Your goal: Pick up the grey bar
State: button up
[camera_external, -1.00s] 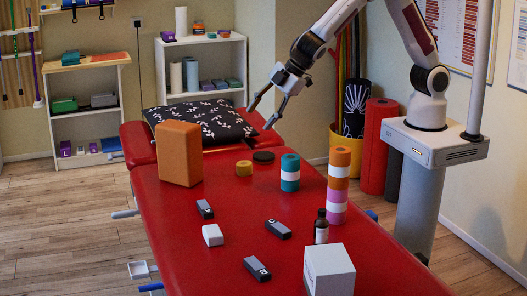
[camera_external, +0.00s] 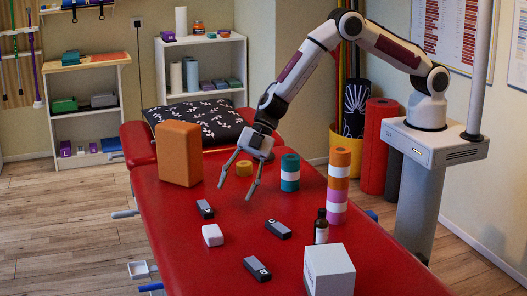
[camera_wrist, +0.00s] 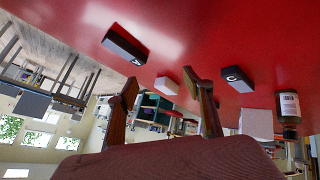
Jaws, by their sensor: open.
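Three dark grey bars lie flat and apart on the red table: one at the left (camera_external: 205,209), one toward the right (camera_external: 278,229) and one nearer the front (camera_external: 257,268). Each has a pale mark at its end. In the wrist view, one lettered bar (camera_wrist: 125,45) shows at upper left and another, marked C, (camera_wrist: 237,79) at right; the third is not clear there, perhaps behind a finger. My gripper (camera_external: 236,192) is open and empty, pointing down above the table, behind the left and right bars in the external view. It touches no bar.
A white block (camera_external: 212,235) lies between the bars. A brown bottle (camera_external: 321,227) and a white box (camera_external: 329,271) stand at the right front. Stacked rolls (camera_external: 338,186), a teal and white roll (camera_external: 290,173) and an orange block (camera_external: 179,153) stand farther back. The red table (camera_external: 185,250) is bare at front left.

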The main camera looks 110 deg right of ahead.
aim_at(279, 226)
jog(key=a+y, duration=0.1)
jog(key=s+a+f+n+g, duration=0.1)
jog(key=a, duration=0.1)
jog(key=s+a+f+n+g+y, duration=0.1)
jog(key=a, duration=0.1)
jog(key=shift+s+a+y, duration=0.1)
jog(key=shift+y, duration=0.2)
jog(key=s+a+g, duration=0.1)
jog(key=s, duration=0.1)
jog(key=s+a+r+n+g+y, duration=0.1)
jog(key=s+a+r+g, duration=0.1)
jog(key=s, duration=0.1)
jog(key=shift+s+a+r+n+g+y, duration=0.1)
jog(key=shift+s+a+n+g+y, duration=0.2)
jog(key=shift+s+y, duration=0.1)
jog(key=shift+a, duration=0.1)
jog(key=shift+x, duration=1.2)
jog(key=shift+x, duration=2.65)
